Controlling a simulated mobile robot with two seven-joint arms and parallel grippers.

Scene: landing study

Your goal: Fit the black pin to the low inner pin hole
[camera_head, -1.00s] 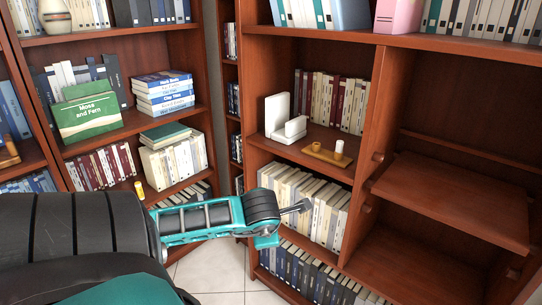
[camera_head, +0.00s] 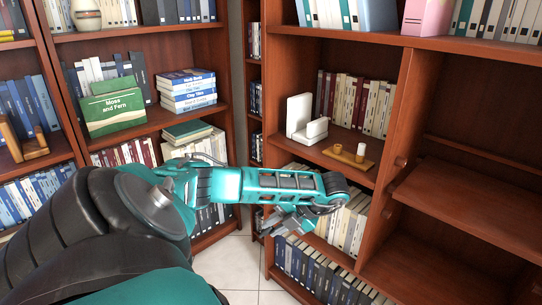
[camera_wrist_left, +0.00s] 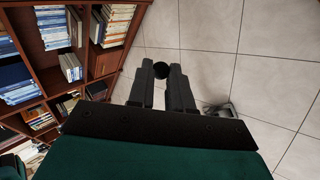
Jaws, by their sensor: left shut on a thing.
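My left gripper (camera_head: 284,226) hangs below the wrist, pointing down and left, in front of the lower shelf of the right-hand bookcase (camera_head: 335,268). In the left wrist view its fingers (camera_wrist_left: 161,72) are shut on a black pin (camera_wrist_left: 161,70), seen end-on as a dark round shape between the tips, with floor beyond. The pin cannot be made out in the head view. A loose-looking shelf board (camera_head: 465,206) sits slanted in the right bay, beside wooden knobs (camera_head: 401,162) on the divider. The low inner pin hole cannot be made out. My right gripper is not in view.
A wooden tray (camera_head: 348,158) with small cups and a white bookend (camera_head: 299,116) stand on the middle shelf. Books fill the shelf below, close behind my wrist. A left bookcase (camera_head: 130,37) stands beside my arm. Tiled floor (camera_head: 229,262) is clear.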

